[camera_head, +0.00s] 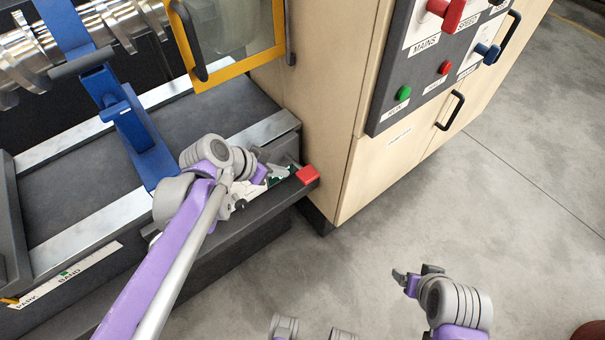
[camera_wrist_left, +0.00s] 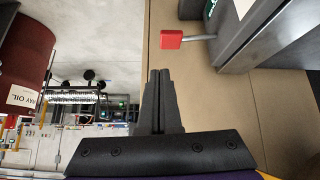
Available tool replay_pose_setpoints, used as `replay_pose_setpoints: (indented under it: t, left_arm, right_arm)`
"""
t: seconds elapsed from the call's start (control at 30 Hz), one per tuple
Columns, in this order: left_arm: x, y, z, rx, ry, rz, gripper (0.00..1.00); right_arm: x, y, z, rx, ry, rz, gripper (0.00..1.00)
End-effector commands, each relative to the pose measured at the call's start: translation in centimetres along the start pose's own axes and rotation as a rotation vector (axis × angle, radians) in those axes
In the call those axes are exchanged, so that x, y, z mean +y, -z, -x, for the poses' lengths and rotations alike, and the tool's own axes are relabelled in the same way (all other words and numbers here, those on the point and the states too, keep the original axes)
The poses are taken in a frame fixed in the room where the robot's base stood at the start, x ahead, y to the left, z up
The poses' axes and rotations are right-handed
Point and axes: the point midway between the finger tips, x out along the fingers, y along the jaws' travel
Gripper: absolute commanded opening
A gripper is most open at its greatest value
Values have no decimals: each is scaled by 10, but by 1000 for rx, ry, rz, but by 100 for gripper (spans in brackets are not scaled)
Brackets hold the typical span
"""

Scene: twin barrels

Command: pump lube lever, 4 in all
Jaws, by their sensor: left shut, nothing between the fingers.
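The lube lever has a red block for a handle (camera_head: 307,174), at the front right corner of the dark machine bed. In the left wrist view the red handle (camera_wrist_left: 171,39) sits on a short grey rod coming from the right. My left gripper (camera_wrist_left: 160,75) is shut and empty, its fingertips just below the handle in that view with a small gap in the picture. In the head view my left wrist partly covers the bed beside the lever, and the fingers are hard to make out. My right gripper (camera_head: 412,277) is low over the floor, away from the lever; its jaws are unclear.
A tan cabinet (camera_head: 320,100) with a control panel (camera_head: 420,75) stands right of the lever. A yellow-framed window (camera_head: 235,45) and blue arm (camera_head: 140,150) are over the bed. A dark red way oil drum (camera_wrist_left: 25,55) is at the left wrist view's left. Floor is open at right.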

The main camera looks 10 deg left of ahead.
Motion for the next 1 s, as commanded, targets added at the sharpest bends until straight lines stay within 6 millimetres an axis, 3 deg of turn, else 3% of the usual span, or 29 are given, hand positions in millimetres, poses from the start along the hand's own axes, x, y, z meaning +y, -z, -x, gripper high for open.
replay_pose_setpoints:
  t: [0.2,0.67,0.87,1.0]
  left_arm:
    - [-23,15,-13,78,-21,-90,0]
    - [-25,18,-17,85,-23,-103,0]
    - [-23,20,-44,85,-26,-104,0]
    - [-22,22,-75,85,-26,-104,0]
  right_arm:
    - [0,-5,-8,-3,0,0,79]
    - [0,-5,-8,-3,0,0,79]
    - [0,-8,-12,-5,0,0,79]
    - [0,-11,-16,-7,0,0,79]
